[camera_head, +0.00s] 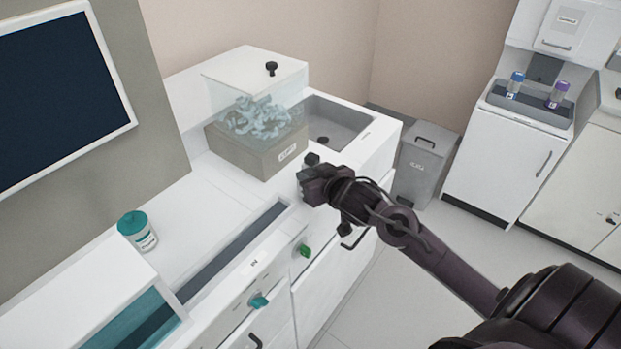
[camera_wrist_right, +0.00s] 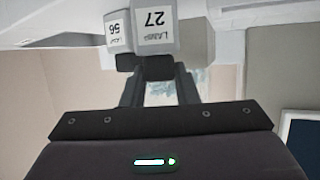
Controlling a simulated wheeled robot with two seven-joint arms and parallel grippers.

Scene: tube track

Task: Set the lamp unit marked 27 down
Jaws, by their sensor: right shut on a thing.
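The lamp unit marked 27 (camera_wrist_right: 154,28) shows at the top of the right wrist view as a pale grey block with an upside-down white label. A dark part of it sits between the fingertips of my right gripper (camera_wrist_right: 160,72), which is shut on it. In the head view my right gripper (camera_head: 308,183) is over the front edge of the white counter (camera_head: 185,205), and I cannot make out the lamp unit there. A second unit marked 56 (camera_wrist_right: 116,30) is beside unit 27 in the wrist view. My left gripper is not in view.
A clear-sided box with blue contents (camera_head: 258,122) stands just behind the gripper, near a sink (camera_head: 338,122). A teal-lidded jar (camera_head: 137,231) stands on the counter. A long dark slot (camera_head: 235,243) runs along it. A grey bin (camera_head: 425,160) stands right of the counter.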

